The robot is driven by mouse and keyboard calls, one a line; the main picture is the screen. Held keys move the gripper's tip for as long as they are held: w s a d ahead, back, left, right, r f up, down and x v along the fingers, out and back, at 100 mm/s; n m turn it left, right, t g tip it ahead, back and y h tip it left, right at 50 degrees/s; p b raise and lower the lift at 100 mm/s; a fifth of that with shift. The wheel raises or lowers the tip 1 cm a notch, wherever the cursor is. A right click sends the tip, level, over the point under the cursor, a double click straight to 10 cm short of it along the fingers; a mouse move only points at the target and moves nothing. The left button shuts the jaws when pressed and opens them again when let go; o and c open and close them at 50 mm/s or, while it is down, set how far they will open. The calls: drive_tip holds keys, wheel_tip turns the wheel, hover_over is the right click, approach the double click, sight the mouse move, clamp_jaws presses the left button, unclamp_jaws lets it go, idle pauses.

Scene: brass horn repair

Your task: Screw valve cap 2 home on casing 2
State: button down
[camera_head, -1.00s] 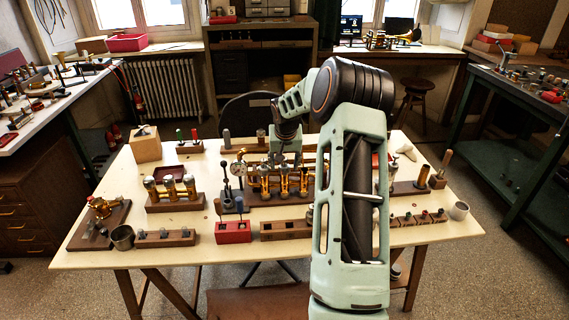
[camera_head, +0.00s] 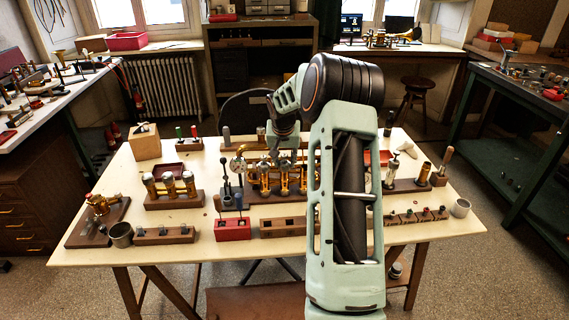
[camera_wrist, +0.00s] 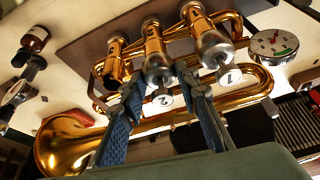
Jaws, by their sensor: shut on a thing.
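The brass horn (camera_wrist: 70,140) lies with its three valve casings side by side; it also shows on the table in the head view (camera_head: 264,178). Casing 2 (camera_wrist: 153,43) is the middle one, with a tag marked 2 (camera_wrist: 163,100) near it. A silvery valve cap (camera_wrist: 158,67) sits at its near end, in line with the casing. My gripper (camera_wrist: 159,80) has its blue-padded fingers on both sides of this cap and is shut on it. Whether the cap is fully seated cannot be told. In the head view my arm hides part of the work.
A round dial gauge (camera_wrist: 273,43) stands close beside the horn. A tag marked 1 (camera_wrist: 230,77) is near the neighbouring casing. A red block (camera_head: 232,229), a rack of brass valves (camera_head: 172,202) and a metal cup (camera_head: 121,235) stand around it on the table.

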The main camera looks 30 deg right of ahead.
drive_tip(key=shift+a+f+m+g+h+b, duration=0.15)
drive_tip(key=shift+m+g+h+b, duration=0.2)
drive_tip(key=shift+m+b, duration=0.75)
drive_tip(key=shift+m+h, duration=0.25)
drive_tip(key=shift+m, duration=0.75)
drive_tip(key=shift+w+g, duration=0.1)
drive_tip(key=shift+g, duration=0.15)
drive_tip(key=shift+m+b, duration=0.3)
drive_tip(key=shift+b, duration=0.05)
drive_tip(key=shift+w+m+g+h, duration=0.1)
drive_tip(key=shift+m+g+h, duration=0.35)
drive_tip(key=shift+m, duration=0.75)
drive_tip(key=shift+m+g+p, duration=0.45)
drive_tip(key=shift+m+p, duration=0.1)
drive_tip(key=shift+m, duration=0.45)
drive_tip(key=c, duration=1.4)
unclamp_jaws()
drive_tip(key=shift+m, duration=0.3)
